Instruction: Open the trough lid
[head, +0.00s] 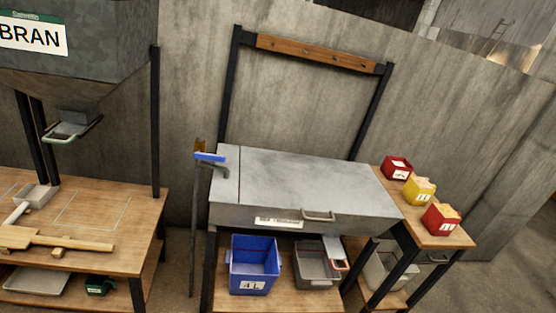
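The trough (255,217) is a grey metal box on a dark-legged stand in the middle of the head view. Its flat grey lid (310,180) lies closed over the top. A light metal handle (318,215) sits on the front, right of a white label (279,222). A tap with a blue lever (210,157) stands at the trough's left end. My gripper is not in view. The inside of the trough is hidden under the lid.
A hopper labelled BRAN (80,45) and a wooden bench (110,210) stand left. A blue bin (254,265) and a grey bin (316,264) sit below the trough. Red and yellow boxes (420,190) stand on a right-hand table. A wooden rail (318,53) rises behind.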

